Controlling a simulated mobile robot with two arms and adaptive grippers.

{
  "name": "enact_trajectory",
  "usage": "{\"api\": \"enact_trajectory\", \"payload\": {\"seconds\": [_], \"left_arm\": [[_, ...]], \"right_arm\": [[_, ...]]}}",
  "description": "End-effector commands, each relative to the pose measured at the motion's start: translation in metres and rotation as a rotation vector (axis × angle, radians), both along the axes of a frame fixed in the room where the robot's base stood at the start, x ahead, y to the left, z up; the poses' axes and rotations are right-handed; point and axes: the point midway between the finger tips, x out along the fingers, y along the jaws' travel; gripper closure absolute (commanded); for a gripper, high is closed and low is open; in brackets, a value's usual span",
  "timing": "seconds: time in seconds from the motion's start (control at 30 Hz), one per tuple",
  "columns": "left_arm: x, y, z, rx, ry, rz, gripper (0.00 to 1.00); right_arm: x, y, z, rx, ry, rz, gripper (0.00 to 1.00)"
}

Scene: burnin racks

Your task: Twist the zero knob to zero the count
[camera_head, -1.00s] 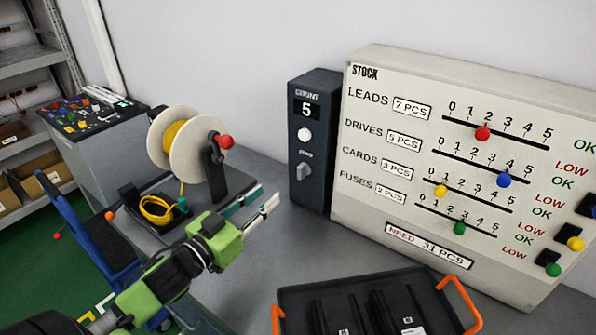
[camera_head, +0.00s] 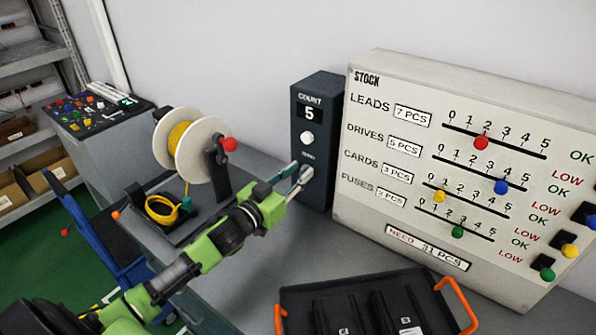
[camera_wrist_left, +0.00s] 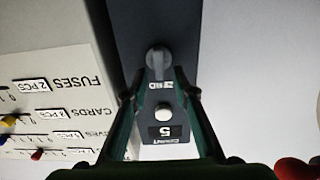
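The dark count box (camera_head: 318,198) stands against the wall, left of the stock board. Its display (camera_head: 309,113) reads 5, with a round white button (camera_head: 307,138) below it. The grey zero knob (camera_wrist_left: 158,57) shows in the left wrist view, where the box appears upside down. My right gripper is not in view.
The stock board (camera_head: 365,215) with coloured sliders stands close to the right of the box. A black tray (camera_head: 300,298) with orange handles lies in front. A wire reel (camera_head: 205,135) stands left of the box. Grey bench top is bare between the tray and the box.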

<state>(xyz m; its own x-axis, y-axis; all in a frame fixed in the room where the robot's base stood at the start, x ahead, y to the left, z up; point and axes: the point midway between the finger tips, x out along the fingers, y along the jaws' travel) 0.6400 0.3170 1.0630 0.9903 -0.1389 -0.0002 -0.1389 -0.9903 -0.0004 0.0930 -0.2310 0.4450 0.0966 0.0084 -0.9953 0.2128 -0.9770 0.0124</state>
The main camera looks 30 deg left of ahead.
Motion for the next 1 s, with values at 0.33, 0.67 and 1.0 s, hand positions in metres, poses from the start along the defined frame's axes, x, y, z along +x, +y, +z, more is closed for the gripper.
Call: {"api": "enact_trajectory", "payload": {"seconds": [0.33,0.67,1.0], "left_arm": [[0.0020,-0.0006,-0.0005,-0.001,0.001,0.000,0.82],[0.0018,-0.0006,-0.0004,0.003,0.001,0.000,1.00],[0.0015,-0.0029,0.0000,0.116,-0.016,0.000,1.00]], "right_arm": [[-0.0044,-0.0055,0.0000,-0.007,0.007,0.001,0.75],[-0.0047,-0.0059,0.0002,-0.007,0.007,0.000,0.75],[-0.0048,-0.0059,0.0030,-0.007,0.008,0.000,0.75]]}}
